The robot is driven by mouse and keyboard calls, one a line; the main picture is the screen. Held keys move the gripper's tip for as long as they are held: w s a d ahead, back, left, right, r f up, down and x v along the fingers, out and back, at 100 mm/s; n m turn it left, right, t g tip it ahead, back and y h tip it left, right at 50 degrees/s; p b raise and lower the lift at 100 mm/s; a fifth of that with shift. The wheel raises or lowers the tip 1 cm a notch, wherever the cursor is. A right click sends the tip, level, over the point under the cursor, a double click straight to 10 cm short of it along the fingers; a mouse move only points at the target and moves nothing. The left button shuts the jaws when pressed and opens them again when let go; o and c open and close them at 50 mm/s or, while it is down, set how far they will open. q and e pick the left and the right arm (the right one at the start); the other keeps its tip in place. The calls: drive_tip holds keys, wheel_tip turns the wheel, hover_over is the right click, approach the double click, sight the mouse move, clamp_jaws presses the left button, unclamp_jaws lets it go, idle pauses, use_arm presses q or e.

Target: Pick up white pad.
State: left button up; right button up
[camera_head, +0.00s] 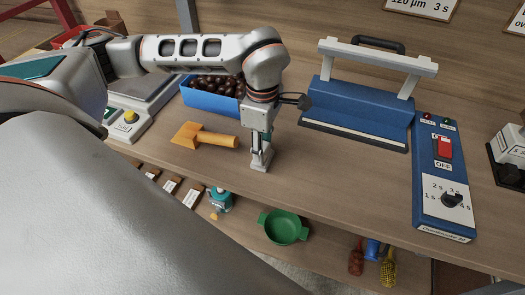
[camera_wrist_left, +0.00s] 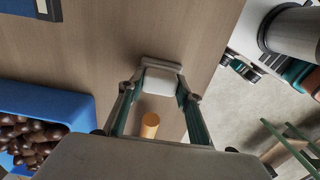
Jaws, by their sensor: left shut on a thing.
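My left gripper (camera_head: 260,155) points down at the wooden bench top, near its front edge. In the left wrist view its two fingers (camera_wrist_left: 162,88) are closed on a small whitish block, which I take to be the white pad (camera_wrist_left: 161,80). A greyish strip lies along the pad's far side. In the head view the pad is mostly hidden by the fingers, and I cannot tell whether it touches the bench. My right gripper is not in view.
An orange scoop (camera_head: 205,136) lies just left of the gripper. A blue crate of chestnuts (camera_head: 210,103) stands behind it. A blue sealer (camera_head: 360,105) and a control box (camera_head: 443,190) are to the right. A green bowl (camera_head: 284,227) is below the bench edge.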

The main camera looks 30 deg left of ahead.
use_arm(q)
drive_tip(key=shift+r, duration=0.1)
wheel_tip(320, 180, up, 20)
drive_tip(key=p, duration=0.1)
idle(0.4)
